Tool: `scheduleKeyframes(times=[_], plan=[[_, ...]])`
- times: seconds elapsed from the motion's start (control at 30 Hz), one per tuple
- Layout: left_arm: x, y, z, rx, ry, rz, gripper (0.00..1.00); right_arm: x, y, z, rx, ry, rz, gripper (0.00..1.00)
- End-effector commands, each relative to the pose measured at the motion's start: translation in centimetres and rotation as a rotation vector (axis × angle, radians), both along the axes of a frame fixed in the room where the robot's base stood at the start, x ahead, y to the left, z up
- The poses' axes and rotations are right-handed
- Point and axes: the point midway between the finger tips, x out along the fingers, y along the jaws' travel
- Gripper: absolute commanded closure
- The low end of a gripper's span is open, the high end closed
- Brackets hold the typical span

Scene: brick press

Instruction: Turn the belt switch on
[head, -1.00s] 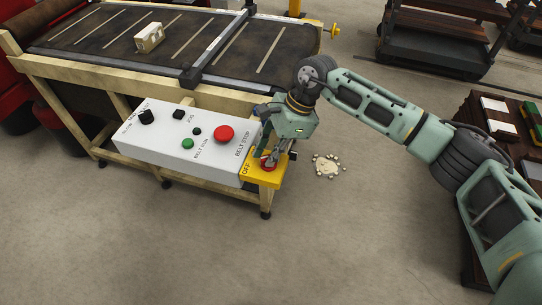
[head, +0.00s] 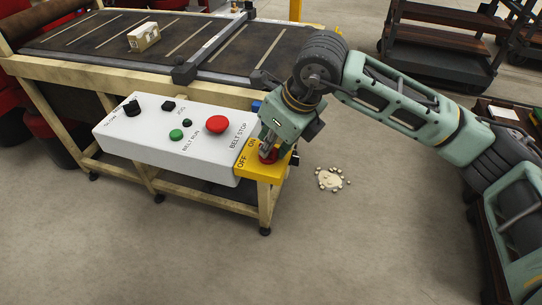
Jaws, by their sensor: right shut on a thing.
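The belt switch is a red rotary handle (head: 268,154) on a yellow plate (head: 263,172) at the right end of the white control box (head: 165,145). The plate carries the words OFF and ON at its left edge. My right gripper (head: 268,150) points down over the plate and is shut on the red handle. The fingers hide much of the handle, so I cannot tell which word it points to. My left gripper is not in view.
The box has a red BELT STOP button (head: 216,124), a green BELT RUN button (head: 176,134) and black knobs. Behind it is the belt (head: 95,45) with a pale brick (head: 143,37) on it. Crumbs (head: 330,180) lie on the floor. A dark cart (head: 440,45) stands behind.

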Motion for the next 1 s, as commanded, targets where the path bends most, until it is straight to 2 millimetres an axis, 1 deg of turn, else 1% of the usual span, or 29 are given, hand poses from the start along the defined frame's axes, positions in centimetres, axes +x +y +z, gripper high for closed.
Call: scheduleKeyframes(times=[0.03, 0.1, 0.4, 0.7, 1.0], plan=[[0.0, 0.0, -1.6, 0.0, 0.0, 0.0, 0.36, -0.1, 0.1, -0.9, -0.001, 0.0, -0.039, 1.0], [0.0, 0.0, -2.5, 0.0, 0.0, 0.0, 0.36, -0.1, 0.1, -0.8, -0.001, 0.0, -0.101, 1.0], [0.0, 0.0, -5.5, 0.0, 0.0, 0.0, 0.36, -0.2, 0.2, -0.6, -0.002, 0.003, -0.313, 1.0], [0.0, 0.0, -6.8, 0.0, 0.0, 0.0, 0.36, -0.3, 0.2, -0.3, -0.003, 0.005, -0.421, 1.0], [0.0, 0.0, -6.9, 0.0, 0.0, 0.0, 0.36, -0.3, 0.2, -0.2, -0.002, 0.007, -0.445, 1.0]])
